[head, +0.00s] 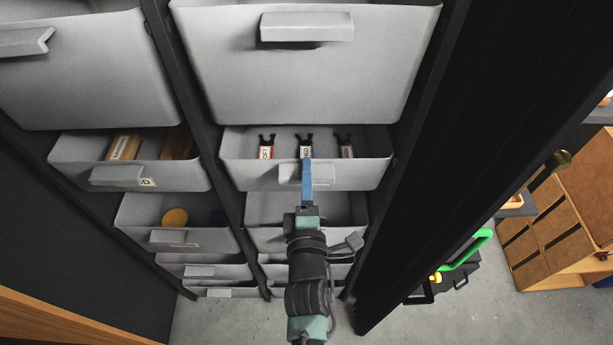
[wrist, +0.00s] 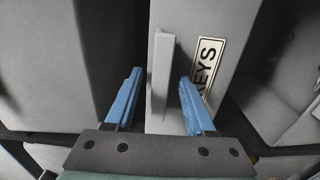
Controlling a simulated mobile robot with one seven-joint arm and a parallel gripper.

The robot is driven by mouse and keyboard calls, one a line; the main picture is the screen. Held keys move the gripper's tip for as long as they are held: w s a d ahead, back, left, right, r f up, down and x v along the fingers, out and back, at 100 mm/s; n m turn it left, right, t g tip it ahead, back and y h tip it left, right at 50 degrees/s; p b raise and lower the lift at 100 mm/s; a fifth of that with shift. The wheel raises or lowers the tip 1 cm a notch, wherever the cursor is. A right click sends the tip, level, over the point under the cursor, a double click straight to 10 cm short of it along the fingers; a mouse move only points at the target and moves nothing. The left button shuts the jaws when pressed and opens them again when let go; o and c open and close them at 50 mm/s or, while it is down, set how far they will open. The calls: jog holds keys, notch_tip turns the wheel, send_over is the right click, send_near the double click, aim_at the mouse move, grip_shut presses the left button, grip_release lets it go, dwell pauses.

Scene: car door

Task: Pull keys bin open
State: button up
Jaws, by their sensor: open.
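The keys bin (head: 240,152) is a grey bin in the second row of the right column. Its front carries a KEYS label (wrist: 207,66) in the wrist view. Several dark key-like items with tags lie inside it. Its grey handle (head: 292,180) sticks out from the front; in the wrist view the handle (wrist: 164,62) lies between my blue fingers. My gripper (head: 307,166) is open at the handle, with one finger (wrist: 125,98) on each side of it. A gap shows beside the left finger; contact on the right cannot be told.
A large grey bin (head: 300,85) with its own handle (head: 307,27) hangs right above. More bins (head: 306,208) sit below, and another column (head: 90,85) stands left. A dark upright panel (head: 450,150) closes off the right side. Concrete floor (head: 420,320) shows at the bottom.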

grip_shut()
dwell(1.4)
